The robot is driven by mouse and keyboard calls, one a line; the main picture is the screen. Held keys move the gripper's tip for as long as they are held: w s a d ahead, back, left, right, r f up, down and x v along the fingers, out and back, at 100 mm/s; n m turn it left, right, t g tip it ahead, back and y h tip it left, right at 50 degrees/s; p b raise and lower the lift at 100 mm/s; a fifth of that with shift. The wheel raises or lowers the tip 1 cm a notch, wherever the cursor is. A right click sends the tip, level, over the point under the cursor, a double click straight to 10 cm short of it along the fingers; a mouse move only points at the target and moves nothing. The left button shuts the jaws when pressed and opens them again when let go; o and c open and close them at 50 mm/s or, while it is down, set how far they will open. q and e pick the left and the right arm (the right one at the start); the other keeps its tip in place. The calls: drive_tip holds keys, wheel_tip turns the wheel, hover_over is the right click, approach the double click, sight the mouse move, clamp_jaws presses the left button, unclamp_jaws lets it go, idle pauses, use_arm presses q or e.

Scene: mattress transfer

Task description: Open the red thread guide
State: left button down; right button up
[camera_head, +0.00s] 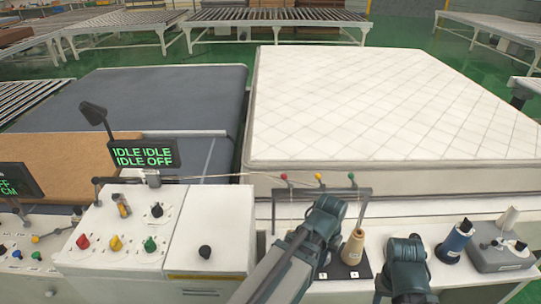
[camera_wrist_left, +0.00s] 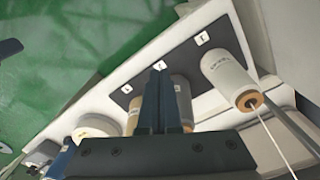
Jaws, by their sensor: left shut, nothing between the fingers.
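The red thread guide (camera_head: 284,178) is a small red knob on the dark bar frame (camera_head: 300,192) in front of the white mattress, in the head view. A yellow guide (camera_head: 319,178) and a green guide (camera_head: 351,178) stand to its right. I cannot tell whether the red guide is open or shut. My left arm reaches up from the bottom, its wrist just below the frame, hiding its gripper in the head view. In the left wrist view, the left gripper (camera_wrist_left: 160,68) is shut and empty, above the dark spool plate (camera_wrist_left: 122,96). The red guide is outside that view.
A thread cone (camera_head: 353,249) stands on the plate beside my left wrist; a pale cone (camera_wrist_left: 228,72) shows in the wrist view. A blue spool (camera_head: 455,241) and grey device (camera_head: 500,258) are at right. A control panel (camera_head: 120,228) with knobs is at left.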

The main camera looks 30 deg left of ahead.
use_arm(q)
drive_tip(key=w+a+r+n+h+p, duration=0.2)
drive_tip(key=w+a+r+n+p, duration=0.15)
drive_tip(key=a+r, duration=0.25)
drive_tip(key=n+t+h, duration=0.7)
drive_tip(key=n, duration=1.6)
approach(286, 180)
drive_tip(key=s+a, duration=0.3)
drive_tip(key=a, duration=0.1)
drive_tip(key=s+a, duration=0.2)
drive_tip(key=a, duration=0.1)
drive_tip(key=shift+s+a+r, duration=0.1)
drive_tip(key=shift+s+r, duration=0.05)
drive_tip(key=shift+s, duration=0.25)
use_arm(e)
wheel_tip(286, 180, up, 6)
drive_tip(key=shift+f, duration=0.15)
use_arm(q)
drive_tip(key=w+d+f+b, duration=0.3)
drive_tip(key=w+d+b, duration=0.1)
drive_tip(key=w+d, duration=0.4)
drive_tip(key=shift+d+f, duration=0.4)
drive_tip(key=shift+d, duration=0.5)
use_arm(e)
drive_tip(key=shift+f, duration=1.9)
